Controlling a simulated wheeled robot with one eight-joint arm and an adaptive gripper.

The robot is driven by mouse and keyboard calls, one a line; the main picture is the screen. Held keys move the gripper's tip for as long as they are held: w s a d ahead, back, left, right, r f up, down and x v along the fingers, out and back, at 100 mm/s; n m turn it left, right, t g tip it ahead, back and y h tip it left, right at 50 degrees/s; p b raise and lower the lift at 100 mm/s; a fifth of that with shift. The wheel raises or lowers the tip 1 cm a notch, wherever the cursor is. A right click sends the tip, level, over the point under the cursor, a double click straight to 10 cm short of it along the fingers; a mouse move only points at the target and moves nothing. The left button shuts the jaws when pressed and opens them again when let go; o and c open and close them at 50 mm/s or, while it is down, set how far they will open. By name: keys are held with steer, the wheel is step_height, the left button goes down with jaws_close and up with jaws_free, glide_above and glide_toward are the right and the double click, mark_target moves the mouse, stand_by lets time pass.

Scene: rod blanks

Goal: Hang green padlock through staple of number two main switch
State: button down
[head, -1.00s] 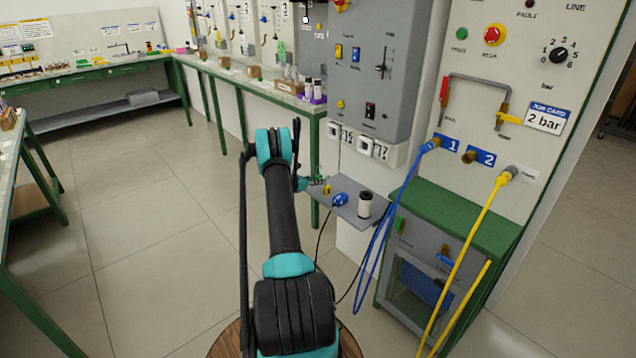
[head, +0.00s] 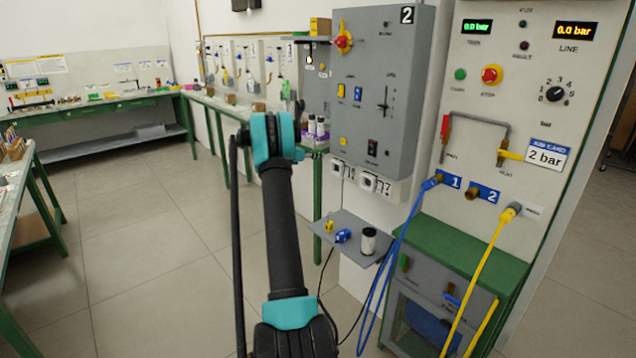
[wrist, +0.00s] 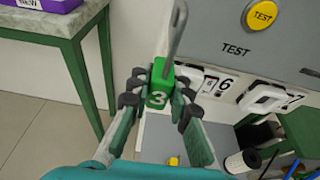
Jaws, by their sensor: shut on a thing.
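The grey cabinet marked 2 (head: 405,85) stands right of my arm in the head view. Its red and yellow main switch (head: 343,40) is on the upper left edge; the staple is too small to make out. In the head view my gripper is mostly hidden behind my arm.
The yellow test button (wrist: 262,15) and white sockets (wrist: 265,98) are to the padlock's right. Below, a grey shelf (head: 352,252) holds a blue item (head: 343,236) and a white-and-black cylinder (head: 369,241). A green-legged bench (wrist: 45,22) stands at left.

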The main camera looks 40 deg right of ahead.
steer(key=s+a+r, duration=0.2)
steer(key=r, duration=1)
steer(key=s+a+r, duration=0.1)
steer(key=s+r, duration=0.2)
steer(key=r, duration=0.8)
steer(key=s+a+r, duration=0.3)
steer(key=s+r, duration=0.2)
steer(key=r, duration=0.5)
steer(key=s+a+r, duration=0.3)
steer(key=s+r, duration=0.3)
steer(key=r, duration=0.4)
steer(key=shift+r, duration=0.15)
glide_toward(357, 61)
steer(key=shift+w+d, duration=0.2)
steer(key=shift+d, duration=2.95)
steer(key=shift+f, duration=0.95)
